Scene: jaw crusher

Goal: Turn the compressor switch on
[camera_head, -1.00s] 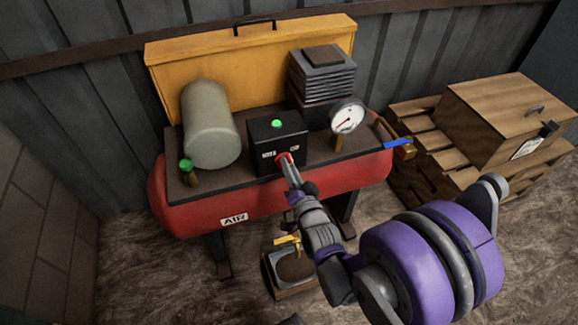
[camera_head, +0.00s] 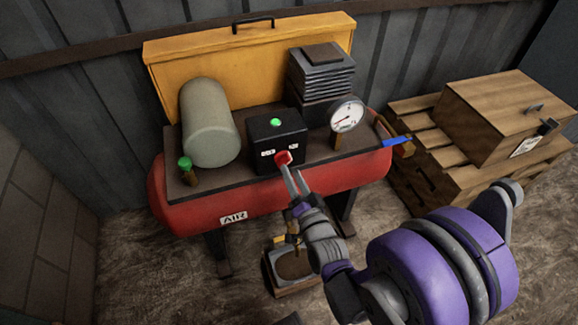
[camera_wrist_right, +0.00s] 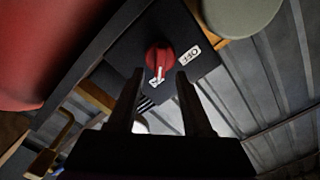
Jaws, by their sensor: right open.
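The compressor switch is a red knob (camera_head: 283,157) on the front of a black box (camera_head: 290,135) on the compressor. A green button or lamp (camera_head: 275,122) is on top of the box. My right gripper (camera_head: 291,177) is open and empty, just in front of the knob, fingers pointing at it. In the right wrist view the knob (camera_wrist_right: 158,58) appears beyond the gap between the open fingertips (camera_wrist_right: 160,75), apart from them. My left gripper is not in view.
The red air tank (camera_head: 180,210) carries a pressure gauge (camera_head: 347,115), a grey cylinder (camera_head: 208,125) and a blue-handled valve (camera_head: 397,141). A yellow panel (camera_head: 250,60) stands behind. A wooden crate (camera_head: 490,115) on a pallet is at right. A small tray (camera_head: 290,290) sits below.

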